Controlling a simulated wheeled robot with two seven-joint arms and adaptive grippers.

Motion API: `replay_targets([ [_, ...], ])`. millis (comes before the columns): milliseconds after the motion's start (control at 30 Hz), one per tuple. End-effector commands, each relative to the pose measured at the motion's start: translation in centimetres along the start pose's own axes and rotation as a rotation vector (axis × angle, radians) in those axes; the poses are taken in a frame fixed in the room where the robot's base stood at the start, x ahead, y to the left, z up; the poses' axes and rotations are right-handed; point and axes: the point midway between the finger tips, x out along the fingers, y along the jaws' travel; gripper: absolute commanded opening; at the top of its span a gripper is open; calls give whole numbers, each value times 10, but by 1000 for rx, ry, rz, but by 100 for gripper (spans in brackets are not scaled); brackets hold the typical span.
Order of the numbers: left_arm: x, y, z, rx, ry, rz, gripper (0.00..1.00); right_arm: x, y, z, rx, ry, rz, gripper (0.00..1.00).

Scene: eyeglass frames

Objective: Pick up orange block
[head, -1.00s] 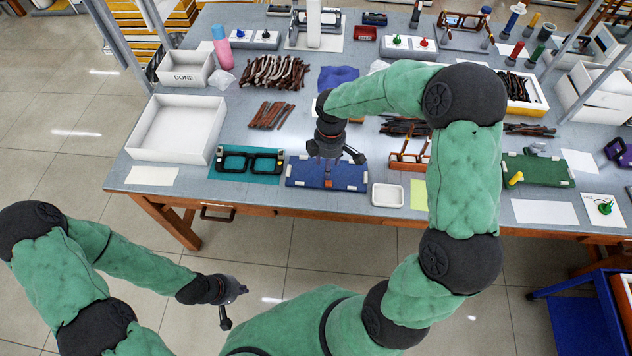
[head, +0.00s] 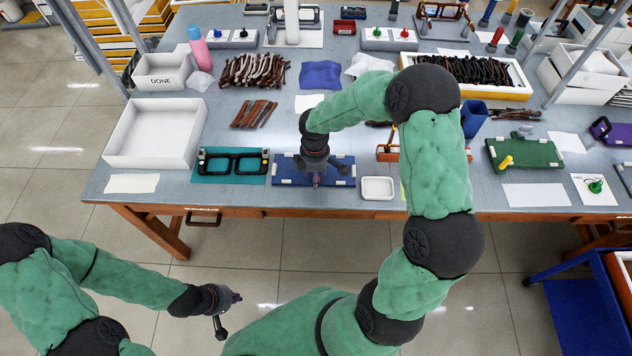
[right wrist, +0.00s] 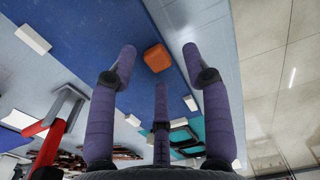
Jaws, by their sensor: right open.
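The orange block (right wrist: 157,58) lies on the blue mat (right wrist: 88,42) in the right wrist view, near the mat's edge. My right gripper (head: 318,178) is open above the blue mat in the head view and hides the block there. In the right wrist view its fingers surround the block's place in the picture, with gaps and no visible contact. My left gripper (head: 229,309) is empty, its fingers spread, in front of the table and clear of it.
A teal mat with black eyeglass frames (head: 233,164) lies left of the blue mat. A small white tray (head: 377,188) stands just right of it. A large white bin (head: 155,134) is at the left, a green mat (head: 522,153) at the right.

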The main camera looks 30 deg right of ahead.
Motion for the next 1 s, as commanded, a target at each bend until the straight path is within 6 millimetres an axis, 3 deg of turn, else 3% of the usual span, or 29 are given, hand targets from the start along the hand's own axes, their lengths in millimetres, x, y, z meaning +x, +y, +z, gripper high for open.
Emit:
replay_targets([
  [100, 4, -2, 0, 0, 0, 0, 0, 10, 1, 0, 0, 1, 2, 49],
  [300, 3, -1, 0, 0, 0, 0, 0, 9, 1, 0, 0, 1, 2, 49],
  [400, 3, -1, 0, 0, 0, 0, 0, 9, 1, 0, 0, 1, 2, 23],
  [467, 3, -1, 0, 0, 0, 0, 0, 9, 1, 0, 0, 1, 2, 14],
  [1000, 0, 0, 0, 0, 0, 0, 0, 1, 1, 0, 1, 1, 3, 13],
])
